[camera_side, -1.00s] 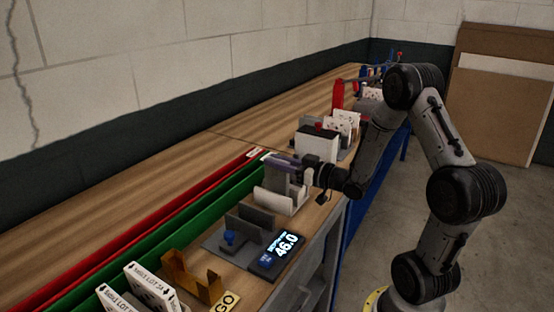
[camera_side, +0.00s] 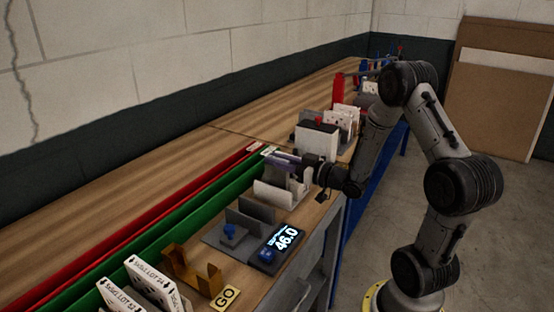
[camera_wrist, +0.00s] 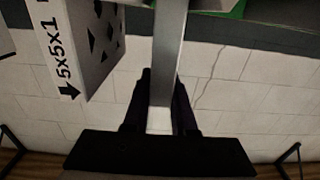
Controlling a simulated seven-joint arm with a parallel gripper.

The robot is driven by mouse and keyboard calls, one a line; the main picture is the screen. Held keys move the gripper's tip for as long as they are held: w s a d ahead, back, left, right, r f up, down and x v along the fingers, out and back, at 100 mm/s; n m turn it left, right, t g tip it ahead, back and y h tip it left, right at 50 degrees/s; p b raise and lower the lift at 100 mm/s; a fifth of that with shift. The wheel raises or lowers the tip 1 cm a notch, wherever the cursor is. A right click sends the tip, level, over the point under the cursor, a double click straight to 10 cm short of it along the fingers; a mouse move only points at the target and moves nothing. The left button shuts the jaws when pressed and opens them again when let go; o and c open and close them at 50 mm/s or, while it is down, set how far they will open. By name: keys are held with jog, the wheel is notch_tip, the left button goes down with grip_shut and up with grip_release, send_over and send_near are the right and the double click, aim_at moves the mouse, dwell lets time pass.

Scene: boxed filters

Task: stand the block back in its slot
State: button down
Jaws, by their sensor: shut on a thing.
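My gripper (camera_side: 284,159) is low over the bench in the side view, with its fingers pointing left. It is above a light grey holder (camera_side: 272,194) with an upright wall. In the wrist view my gripper (camera_wrist: 162,108) has its dark fingers on both sides of a narrow pale grey piece (camera_wrist: 168,50), seen edge-on; I take this as the block. Its lower end shows white between the fingers. In the side view the held piece is mostly hidden by the fingers and holder, so I cannot tell whether it touches the holder or slot.
A white box (camera_side: 316,146) and several more boxes stand behind the gripper. A display reading 46.0 (camera_side: 283,240), a dark grey bracket (camera_side: 258,212) and an amber holder (camera_side: 188,271) are nearer. Green (camera_side: 160,230) and red (camera_side: 125,222) rails run alongside. A printed box (camera_wrist: 85,40) stands at left in the wrist view.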

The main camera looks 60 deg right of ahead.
jog(key=shift+f, duration=0.75)
jog(key=c, duration=0.6)
grip_release()
jog(key=shift+c, duration=0.2)
jog(key=shift+f, duration=0.15)
